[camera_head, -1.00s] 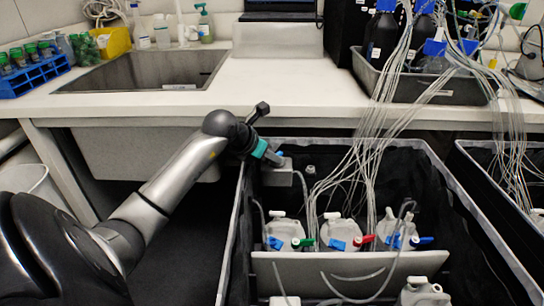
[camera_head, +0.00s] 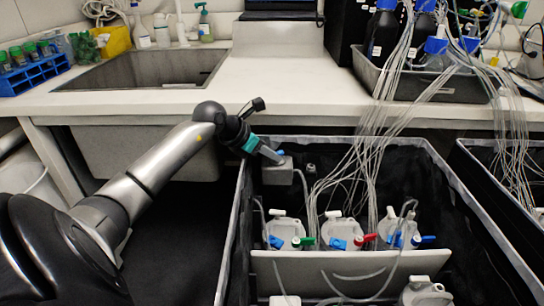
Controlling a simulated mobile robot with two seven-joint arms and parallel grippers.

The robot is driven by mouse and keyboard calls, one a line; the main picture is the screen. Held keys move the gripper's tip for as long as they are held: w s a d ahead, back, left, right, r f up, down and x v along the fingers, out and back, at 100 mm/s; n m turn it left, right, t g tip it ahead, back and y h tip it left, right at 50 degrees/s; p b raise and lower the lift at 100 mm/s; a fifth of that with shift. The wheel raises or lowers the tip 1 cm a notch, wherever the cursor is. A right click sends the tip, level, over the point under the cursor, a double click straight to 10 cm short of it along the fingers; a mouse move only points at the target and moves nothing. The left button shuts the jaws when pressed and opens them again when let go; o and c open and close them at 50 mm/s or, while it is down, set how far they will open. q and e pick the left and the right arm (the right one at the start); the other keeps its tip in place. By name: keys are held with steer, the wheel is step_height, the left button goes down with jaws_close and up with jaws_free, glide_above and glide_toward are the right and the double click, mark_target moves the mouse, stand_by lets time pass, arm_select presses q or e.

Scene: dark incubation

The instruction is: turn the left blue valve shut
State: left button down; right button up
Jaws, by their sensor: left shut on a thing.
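The handle's exact angle is too small to tell. My right gripper is not in view.
White containers (camera_head: 285,229) with blue, green and red pieces stand in the black bin (camera_head: 232,240). Thin tubes (camera_head: 365,150) hang into it from bottles in a grey tray (camera_head: 455,90). A counter edge and sink (camera_head: 150,72) lie behind my left arm.

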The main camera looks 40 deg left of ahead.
arm_select(q)
steer(key=m+h+b, duration=0.1)
steer(key=m, duration=0.1)
steer(key=a+m+g+h+b, duration=0.1)
steer(key=m+h, duration=0.1)
steer(key=shift+w+m+g+b, duration=0.2)
steer(key=shift+m+g+b, duration=0.1)
steer(key=shift+w+m+g+h+b, duration=0.1)
steer(key=shift+m+g+h+b, duration=0.3)
steer(key=shift+m+h, duration=0.4)
steer(key=shift+m+g, duration=0.3)
steer(key=shift+m, duration=0.3)
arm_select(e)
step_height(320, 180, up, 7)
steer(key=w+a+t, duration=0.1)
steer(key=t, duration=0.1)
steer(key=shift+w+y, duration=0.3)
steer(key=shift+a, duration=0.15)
arm_select(q)
steer(key=c, duration=1.1)
jaws_free()
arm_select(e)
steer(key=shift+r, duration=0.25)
